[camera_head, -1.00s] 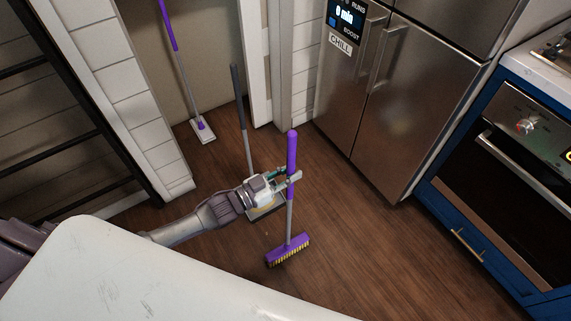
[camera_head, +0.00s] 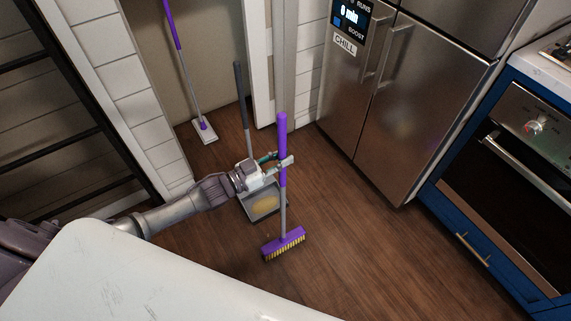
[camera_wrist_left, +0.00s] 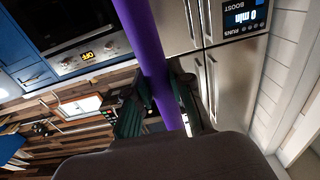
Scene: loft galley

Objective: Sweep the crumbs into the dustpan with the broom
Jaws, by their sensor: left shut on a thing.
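The broom has a purple and grey handle (camera_head: 282,135) and a purple head with yellow bristles (camera_head: 284,243). It stands nearly upright, with its head at or just above the floor. My left gripper (camera_head: 280,163) is shut on the purple part of the handle. The left wrist view also shows the handle (camera_wrist_left: 145,45) between the fingers (camera_wrist_left: 155,100). The grey dustpan (camera_head: 250,212) lies left of the broom, partly behind my arm, with a long dark handle (camera_head: 241,95). A yellowish patch, apparently crumbs (camera_head: 264,203), shows inside it. No crumbs are clearly visible on the floor. My right gripper is not in view.
A white surface (camera_head: 150,285) fills the lower left. A purple-handled mop (camera_head: 205,132) leans in the alcove behind. A steel fridge (camera_head: 400,120) and a blue-framed oven (camera_head: 520,175) stand to the right. The wooden floor (camera_head: 350,235) right of the broom is clear.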

